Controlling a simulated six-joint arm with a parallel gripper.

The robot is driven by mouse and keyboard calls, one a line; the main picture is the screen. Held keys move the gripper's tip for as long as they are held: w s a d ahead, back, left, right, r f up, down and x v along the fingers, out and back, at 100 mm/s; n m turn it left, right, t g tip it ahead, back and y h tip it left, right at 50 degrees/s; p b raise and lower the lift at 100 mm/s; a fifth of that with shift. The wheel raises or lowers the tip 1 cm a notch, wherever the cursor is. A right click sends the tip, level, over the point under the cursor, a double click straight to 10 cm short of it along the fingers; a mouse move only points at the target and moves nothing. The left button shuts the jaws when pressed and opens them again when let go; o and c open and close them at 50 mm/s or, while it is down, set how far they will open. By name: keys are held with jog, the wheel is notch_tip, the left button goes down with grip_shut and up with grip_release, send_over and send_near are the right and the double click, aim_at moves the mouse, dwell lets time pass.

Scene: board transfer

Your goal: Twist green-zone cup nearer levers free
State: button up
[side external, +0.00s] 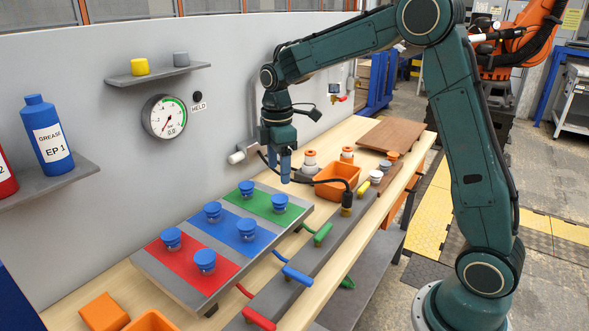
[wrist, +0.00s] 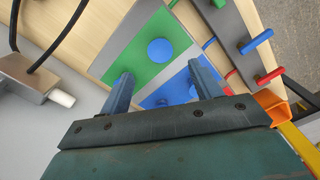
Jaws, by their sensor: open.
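The green zone (side external: 263,205) of the sloped board holds two blue cups. The green-zone cup nearer the levers (side external: 280,203) stands at the right; the other green-zone cup (side external: 246,188) is nearer the wall. My gripper (side external: 285,168) is above and behind the green zone, fingers pointing down. In the wrist view my gripper (wrist: 163,82) has its fingers apart, with nothing held between them.
The blue zone (side external: 228,232) and red zone (side external: 190,262) each carry two cups. The green lever (side external: 322,234), blue lever (side external: 298,276) and red lever (side external: 258,318) line the front rail. An orange bin (side external: 337,180) and a black cable sit close behind. A gauge (side external: 164,117) is on the wall.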

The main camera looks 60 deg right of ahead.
notch_tip(320, 180, up, 6)
jog(key=shift+f, duration=0.2)
jog(key=shift+s, duration=0.1)
jog(key=s+a+r+m+t, duration=0.1)
jog(key=s+a+r+m, duration=0.15)
jog(key=s, duration=0.35)
jog(key=s+a+r+m+t, duration=0.1)
jog(key=s+r+m+t, duration=0.15)
jog(key=s, duration=0.45)
jog(key=s+a+f+m+t, duration=0.2)
jog(key=s+m, duration=0.4)
jog(key=s, duration=0.8)
jog(key=shift+a+f+m, duration=0.25)
jog(key=shift+f+m, duration=0.05)
jog(key=shift+f, duration=0.05)
